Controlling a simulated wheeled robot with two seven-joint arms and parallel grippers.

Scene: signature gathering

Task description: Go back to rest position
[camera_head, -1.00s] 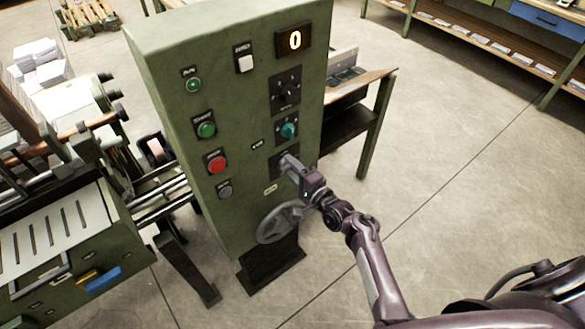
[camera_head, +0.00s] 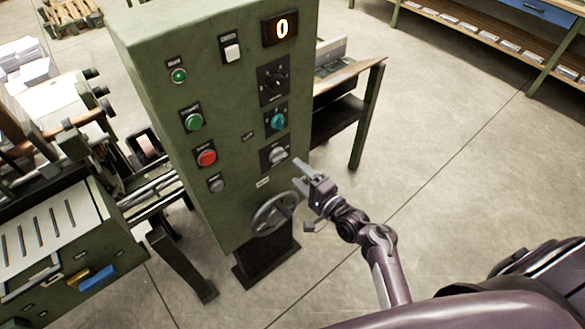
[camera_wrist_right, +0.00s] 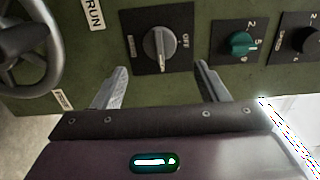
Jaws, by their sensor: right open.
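My right gripper (camera_head: 305,174) is in front of the green control cabinet (camera_head: 232,215), low on its right side. Its fingers are apart and nothing is between them. The grey rotary knob (camera_head: 277,155) is just up and left of the fingertips, clear of them. In the right wrist view the gripper (camera_wrist_right: 160,85) shows open, with the grey knob (camera_wrist_right: 160,47) beyond the gap between its fingers, on a dark plate marked OFF. My left gripper is not in view.
The handwheel (camera_head: 275,213) is left of and below the right gripper. A teal knob (camera_head: 277,121), green button (camera_head: 194,121) and red button (camera_head: 206,158) sit on the panel. A side table (camera_head: 350,100) stands behind. The floor (camera_head: 450,170) to the right is clear.

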